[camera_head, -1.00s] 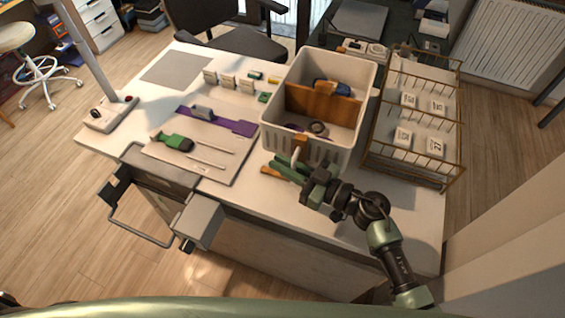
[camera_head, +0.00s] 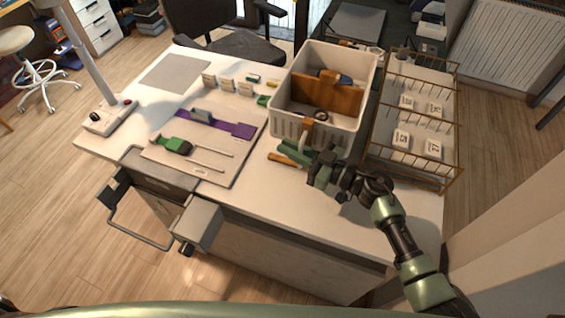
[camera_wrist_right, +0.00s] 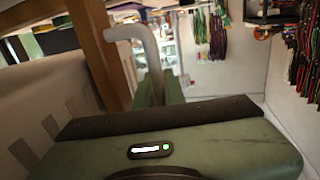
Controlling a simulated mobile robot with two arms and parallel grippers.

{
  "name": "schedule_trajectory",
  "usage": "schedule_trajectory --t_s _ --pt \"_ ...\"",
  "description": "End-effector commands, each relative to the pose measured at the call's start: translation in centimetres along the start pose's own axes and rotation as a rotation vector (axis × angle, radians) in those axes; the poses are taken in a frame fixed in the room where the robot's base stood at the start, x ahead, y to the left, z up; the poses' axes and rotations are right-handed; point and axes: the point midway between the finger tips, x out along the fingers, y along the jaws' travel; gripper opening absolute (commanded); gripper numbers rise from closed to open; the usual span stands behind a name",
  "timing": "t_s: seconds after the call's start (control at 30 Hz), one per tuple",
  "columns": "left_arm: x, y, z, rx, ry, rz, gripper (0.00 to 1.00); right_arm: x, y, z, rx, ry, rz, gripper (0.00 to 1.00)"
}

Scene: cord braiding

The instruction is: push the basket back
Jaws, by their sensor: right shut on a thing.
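The white basket (camera_head: 350,137) stands upright on the table, right of its middle. It holds a brown divider board (camera_head: 327,97) and small items. An orange-brown tab (camera_head: 307,125) hangs on its near wall. My right gripper (camera_head: 299,151) is at the foot of this near wall. In the right wrist view its green fingers (camera_wrist_right: 160,92) are shut on a pale hooked piece (camera_wrist_right: 146,50), close beside the basket wall (camera_wrist_right: 45,105). I cannot tell whether the hooked piece is joined to the basket. My left gripper is out of view.
A wire rack (camera_head: 412,120) with white packets stands close to the basket's right. A board with tools (camera_head: 205,145) lies to its left. An orange-handled tool (camera_head: 283,159) lies near my gripper.

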Motion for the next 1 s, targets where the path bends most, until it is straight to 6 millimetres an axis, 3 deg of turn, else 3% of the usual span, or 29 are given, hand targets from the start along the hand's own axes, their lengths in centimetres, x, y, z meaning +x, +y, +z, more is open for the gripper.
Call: schedule_trajectory --t_s 0.03,0.1,0.3,0.67,0.7,0.73,1.0 --pt "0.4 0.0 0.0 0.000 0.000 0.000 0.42 0.3 1.8 0.0 -0.007 0.000 0.004 0.00" --pt "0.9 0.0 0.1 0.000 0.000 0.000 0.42 0.7 3.6 0.0 -0.005 0.001 0.004 0.00" --pt "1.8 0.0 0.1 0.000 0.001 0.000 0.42 1.2 6.7 0.0 -0.004 0.001 0.005 0.00" --pt "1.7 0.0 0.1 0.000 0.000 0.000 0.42 1.3 7.3 -0.2 -0.002 0.001 0.005 0.00" --pt "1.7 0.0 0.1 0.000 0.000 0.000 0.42 1.3 7.3 -0.2 -0.002 0.001 0.005 0.13" --pt "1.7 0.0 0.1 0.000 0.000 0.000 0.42 1.3 7.3 -0.2 -0.002 0.001 0.005 0.20" --pt "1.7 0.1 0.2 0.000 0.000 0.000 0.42 1.3 7.2 -0.2 -0.002 0.001 0.003 0.20"
